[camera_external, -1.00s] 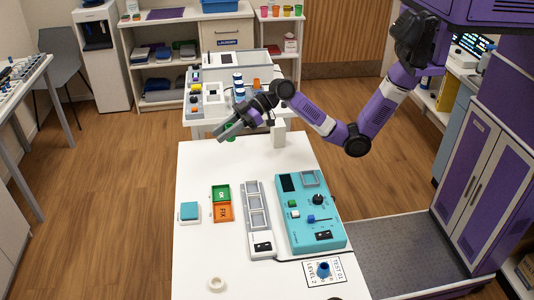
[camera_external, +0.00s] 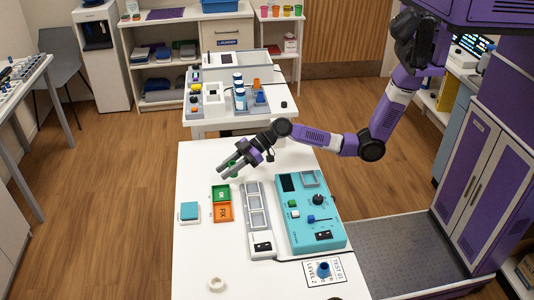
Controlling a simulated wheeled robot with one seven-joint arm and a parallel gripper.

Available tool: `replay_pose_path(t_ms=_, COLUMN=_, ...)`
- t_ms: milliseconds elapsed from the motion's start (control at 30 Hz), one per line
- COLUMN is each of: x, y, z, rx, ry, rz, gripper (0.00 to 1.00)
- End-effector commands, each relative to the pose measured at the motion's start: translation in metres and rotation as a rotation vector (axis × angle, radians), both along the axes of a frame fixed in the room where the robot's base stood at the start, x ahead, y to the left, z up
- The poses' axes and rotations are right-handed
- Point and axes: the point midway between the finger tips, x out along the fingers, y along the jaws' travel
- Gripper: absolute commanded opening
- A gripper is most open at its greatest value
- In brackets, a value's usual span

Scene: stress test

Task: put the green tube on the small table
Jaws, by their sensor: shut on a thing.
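My gripper (camera_external: 229,168) is shut on the green tube (camera_external: 233,171), above the back left part of the near white table (camera_external: 200,160). Only a small part of the tube shows between the fingers, so its tilt is unclear. I cannot tell whether it touches the table top. A second, smaller-looking white table (camera_external: 210,127) stands behind, with several items on it.
On the near table, green and orange trays (camera_external: 222,205) lie just in front of my gripper. A teal square pad (camera_external: 189,211), a grey slotted rack (camera_external: 257,215) and a teal panel (camera_external: 308,215) lie around them. The table's left back area is clear.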

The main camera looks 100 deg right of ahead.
Motion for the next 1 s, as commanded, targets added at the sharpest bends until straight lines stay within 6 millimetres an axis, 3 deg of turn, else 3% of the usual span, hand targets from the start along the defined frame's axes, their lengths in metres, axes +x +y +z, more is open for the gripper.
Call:
replay_pose_path(t_ms=300, x=0.000, y=0.000, z=-0.040, rx=0.001, ry=0.003, rz=-0.001, gripper=0.00)
replay_pose_path(t_ms=733, x=0.000, y=0.000, z=-0.046, rx=0.000, ry=0.000, rz=0.000, gripper=0.00)
replay_pose_path(t_ms=767, x=0.000, y=0.000, z=-0.046, rx=0.000, ry=0.000, rz=0.000, gripper=0.29)
replay_pose_path(t_ms=800, x=0.000, y=0.000, z=-0.045, rx=0.000, ry=0.000, rz=0.000, gripper=0.37)
replay_pose_path(t_ms=867, x=0.000, y=0.000, z=-0.045, rx=0.000, ry=0.000, rz=0.000, gripper=0.48)
replay_pose_path(t_ms=1000, x=0.000, y=0.000, z=-0.045, rx=0.000, ry=0.000, rz=0.000, gripper=0.49)
